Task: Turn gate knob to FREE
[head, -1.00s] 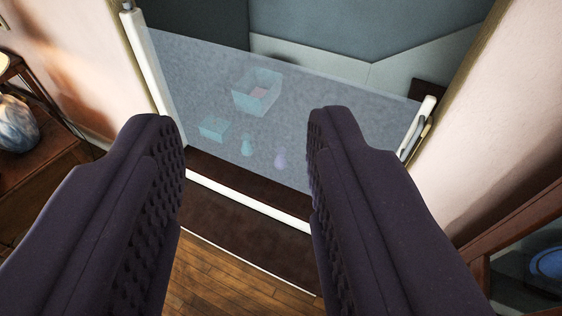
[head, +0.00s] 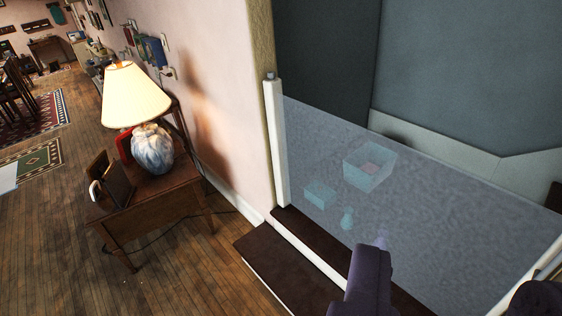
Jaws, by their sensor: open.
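A translucent grey mesh gate (head: 440,190) stretches across a doorway, from a white post (head: 276,140) at the left to another white upright (head: 545,268) at the lower right. A small grey knob (head: 269,75) sits on top of the left post. Any marking on it is too small to read. My gripper (head: 456,272) is open, with its two dark purple fingers far apart at the lower right and only partly in view. It is empty and well to the right of and below the knob in the picture, not touching it.
A wooden side table (head: 160,203) with a lit lamp (head: 135,95) stands left of the doorway.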

